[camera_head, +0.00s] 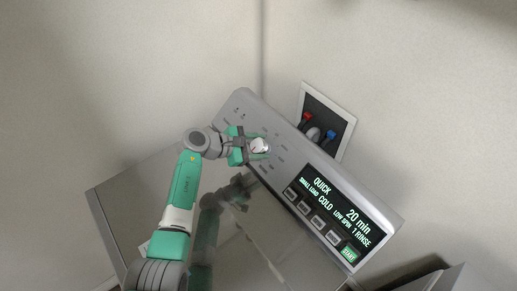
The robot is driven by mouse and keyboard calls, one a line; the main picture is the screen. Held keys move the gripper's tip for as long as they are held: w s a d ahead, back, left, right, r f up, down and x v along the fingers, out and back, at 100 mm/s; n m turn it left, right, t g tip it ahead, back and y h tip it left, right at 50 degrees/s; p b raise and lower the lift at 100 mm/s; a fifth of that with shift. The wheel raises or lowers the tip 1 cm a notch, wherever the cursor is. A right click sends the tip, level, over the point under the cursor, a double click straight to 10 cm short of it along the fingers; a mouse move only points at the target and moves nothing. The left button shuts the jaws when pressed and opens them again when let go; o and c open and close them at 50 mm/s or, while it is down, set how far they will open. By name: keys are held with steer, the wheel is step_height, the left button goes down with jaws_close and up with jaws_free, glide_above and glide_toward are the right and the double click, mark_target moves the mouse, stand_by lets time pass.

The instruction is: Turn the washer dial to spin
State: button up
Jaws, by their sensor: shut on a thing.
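The washer (110,196) stands below its slanted grey control panel (285,168). The washer dial (260,146) is a round white and grey knob on the left half of the panel, partly covered by the gripper. My gripper (258,147) reaches it from the left, with green fingers on either side, and is shut on the dial. The display (338,211) on the right half reads QUICK, 20 min, SMALL LOAD, COLD, LOW SPIN, 1 RINSE. The small labels around the dial are too small to read, so its setting cannot be told.
Several buttons (318,222) line the display's lower edge, with a green START button (349,254) at the right end. A wall box (326,122) with red and blue valves sits behind the panel. The glossy lid (240,245) lies below my arm. Walls rise behind.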

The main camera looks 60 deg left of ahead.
steer(key=m+g+h+b, duration=0.1)
steer(key=m, duration=0.2)
steer(key=m+g+h+b, duration=0.1)
steer(key=m+b, duration=0.1)
steer(key=m, duration=0.1)
steer(key=shift+w+f, duration=0.1)
steer(key=m+g+b, duration=0.1)
steer(key=m, duration=0.1)
steer(key=m+g+h+b, duration=0.1)
steer(key=m, duration=0.2)
steer(key=shift+b, duration=0.4)
steer(key=m+g+b, duration=0.1)
steer(key=m+g, duration=0.1)
steer(key=m, duration=0.2)
steer(key=shift+m+g, duration=0.9)
steer(key=shift+m, duration=1)
steer(key=o, duration=1)
steer(key=shift+c, duration=0.2)
